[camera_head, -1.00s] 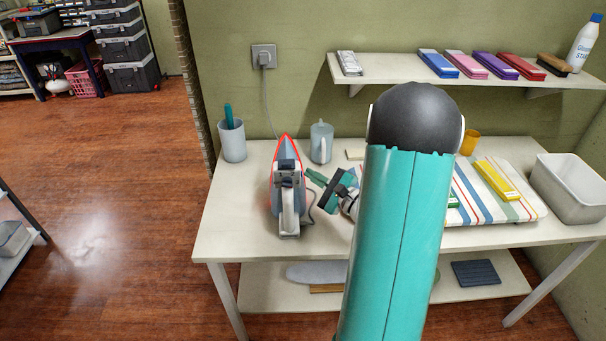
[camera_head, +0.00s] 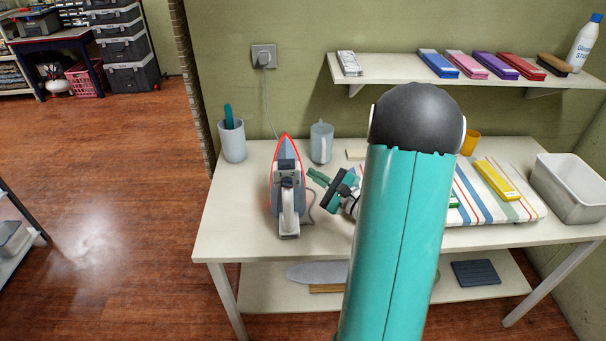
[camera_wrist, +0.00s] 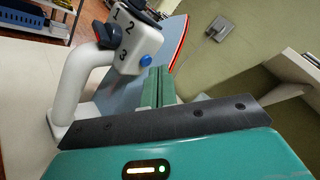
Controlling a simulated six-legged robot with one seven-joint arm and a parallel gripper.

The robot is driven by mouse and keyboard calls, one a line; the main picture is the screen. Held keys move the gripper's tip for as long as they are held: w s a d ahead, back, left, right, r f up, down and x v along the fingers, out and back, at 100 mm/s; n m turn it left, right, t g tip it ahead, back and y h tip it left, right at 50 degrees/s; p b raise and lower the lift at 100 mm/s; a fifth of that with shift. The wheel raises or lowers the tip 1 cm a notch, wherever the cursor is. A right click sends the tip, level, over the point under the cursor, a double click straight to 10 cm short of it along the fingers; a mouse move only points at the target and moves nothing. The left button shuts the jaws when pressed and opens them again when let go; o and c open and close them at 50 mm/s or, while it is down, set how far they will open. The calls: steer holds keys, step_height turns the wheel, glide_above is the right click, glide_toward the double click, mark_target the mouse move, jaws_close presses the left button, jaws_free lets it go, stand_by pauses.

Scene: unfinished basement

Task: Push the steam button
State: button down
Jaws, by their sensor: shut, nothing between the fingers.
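The iron (camera_head: 287,195) stands on the table with a red-edged soleplate, grey body and white handle. In the wrist view its white head (camera_wrist: 126,45) shows the numbers 1, 2 and 3, a dark knob and a round blue button (camera_wrist: 146,61). I take the blue button for the steam button. My gripper (camera_head: 312,175) is to the right of the iron, with green fingers shut and empty. In the wrist view the fingertips (camera_wrist: 158,73) appear just beside the blue button; I cannot tell whether they touch. My teal arm hides the middle of the table in the head view.
A grey cup (camera_head: 232,141) and a mug (camera_head: 321,143) stand behind the iron. The iron's cord runs up to a wall socket (camera_head: 264,56). A striped board (camera_head: 515,207) and a metal bin (camera_head: 572,188) are at the right. A shelf (camera_head: 390,69) hangs above.

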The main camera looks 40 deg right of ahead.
steer(key=shift+s+d, duration=0.1)
steer(key=shift+d, duration=0.05)
steer(key=shift+s+d, duration=0.55)
steer(key=shift+d, duration=0.3)
steer(key=shift+s+d, duration=0.55)
steer(key=shift+d, duration=0.25)
steer(key=shift+s+d, duration=0.55)
steer(key=shift+d, duration=0.3)
